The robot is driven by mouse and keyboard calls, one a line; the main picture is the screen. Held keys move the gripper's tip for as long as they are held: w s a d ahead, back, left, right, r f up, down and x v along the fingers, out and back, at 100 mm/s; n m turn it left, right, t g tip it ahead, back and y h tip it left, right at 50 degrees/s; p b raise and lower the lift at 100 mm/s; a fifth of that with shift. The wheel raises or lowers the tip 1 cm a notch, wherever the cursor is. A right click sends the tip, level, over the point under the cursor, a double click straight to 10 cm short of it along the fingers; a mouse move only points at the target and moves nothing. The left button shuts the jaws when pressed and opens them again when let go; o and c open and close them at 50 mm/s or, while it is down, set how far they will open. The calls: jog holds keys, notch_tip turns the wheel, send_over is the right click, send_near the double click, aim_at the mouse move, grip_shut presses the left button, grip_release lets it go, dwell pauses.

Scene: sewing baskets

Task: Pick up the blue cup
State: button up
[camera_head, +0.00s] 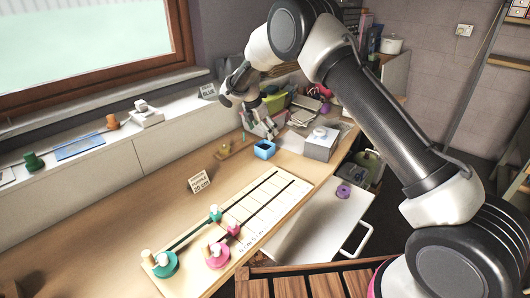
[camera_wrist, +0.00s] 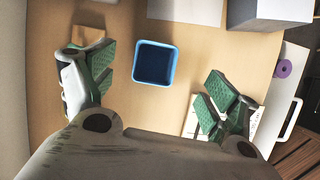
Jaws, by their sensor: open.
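The blue cup (camera_head: 264,149) is a small, square, open-topped container standing upright on the wooden table. In the wrist view the blue cup (camera_wrist: 155,47) shows from above, with a dark, seemingly empty inside. My gripper (camera_head: 259,129) is open and empty, just above and behind the cup in the head view. In the wrist view my gripper (camera_wrist: 158,82) has its green-padded fingers spread wide, one to each side. The cup lies between their lines, nearer the top of the picture, and neither finger visibly touches it.
A grey-white box (camera_head: 321,144) stands right of the cup. A slotted board (camera_head: 232,232) with pink and green pieces lies in front, beside a small sign (camera_head: 199,181). Clutter fills the back.

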jog(key=n, duration=0.1)
send_near(265, 147)
jog(key=shift+s+d+f, duration=0.25)
jog(key=shift+s+f, duration=0.5)
jog(key=shift+s, duration=0.35)
jog(key=x, duration=0.5)
jog(key=shift+s+d+f, duration=0.25)
jog(key=shift+s, duration=0.05)
jog(key=shift+c, duration=0.5)
jog(key=c, duration=0.9)
